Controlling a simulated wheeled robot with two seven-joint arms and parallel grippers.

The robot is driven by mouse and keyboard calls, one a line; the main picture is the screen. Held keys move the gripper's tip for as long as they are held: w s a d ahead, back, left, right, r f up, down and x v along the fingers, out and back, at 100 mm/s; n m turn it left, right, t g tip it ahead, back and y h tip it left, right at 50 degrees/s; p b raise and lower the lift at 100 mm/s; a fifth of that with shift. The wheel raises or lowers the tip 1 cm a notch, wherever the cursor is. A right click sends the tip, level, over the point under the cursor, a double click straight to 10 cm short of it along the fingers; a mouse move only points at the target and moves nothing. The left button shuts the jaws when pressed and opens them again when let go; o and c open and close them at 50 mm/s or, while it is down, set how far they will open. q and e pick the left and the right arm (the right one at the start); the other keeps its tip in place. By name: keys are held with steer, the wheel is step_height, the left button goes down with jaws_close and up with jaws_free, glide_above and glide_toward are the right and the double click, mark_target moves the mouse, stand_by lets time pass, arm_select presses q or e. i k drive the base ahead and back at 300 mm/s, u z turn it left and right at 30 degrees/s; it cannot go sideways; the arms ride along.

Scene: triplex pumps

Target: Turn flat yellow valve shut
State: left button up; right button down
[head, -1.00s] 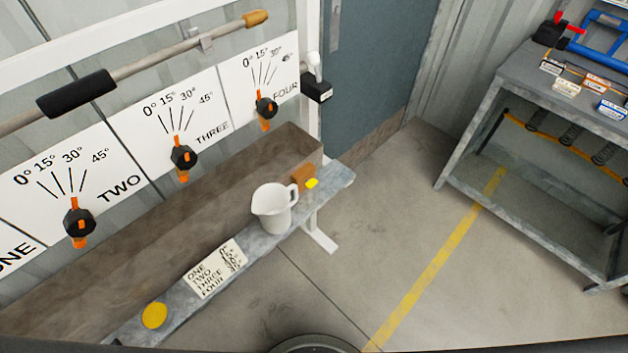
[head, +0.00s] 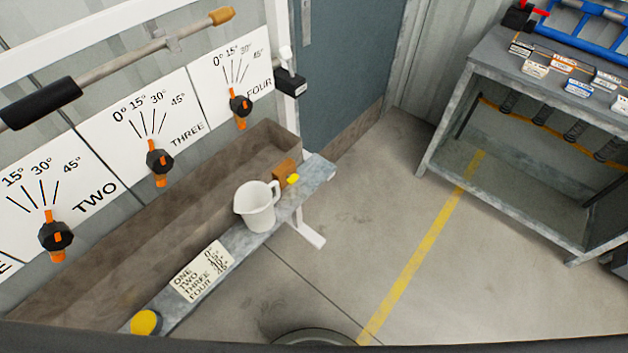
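A round yellow piece (head: 145,322) is at the near left end of the narrow grey bench (head: 215,280). A small yellow piece (head: 293,178) is at the bench's far end, beside an orange-brown block (head: 284,171). I cannot tell whether either is the flat yellow valve. Several black knobs with orange pointers, such as the one under TWO (head: 56,236), THREE (head: 160,158) and FOUR (head: 241,105), are on the angle-marked wall panels. Neither of my grippers is in view.
A white jug (head: 257,207) and a card with text (head: 202,270) are on the bench, before a brown trough (head: 150,225). A metal shelf table (head: 490,62) with labelled items and blue pipework (head: 590,35) stands right. The floor between is clear, with a yellow line (head: 420,250).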

mark_target(292, 179)
steer(key=z, duration=2.25)
steer(key=i, duration=2.65)
steer(key=u, duration=3.3)
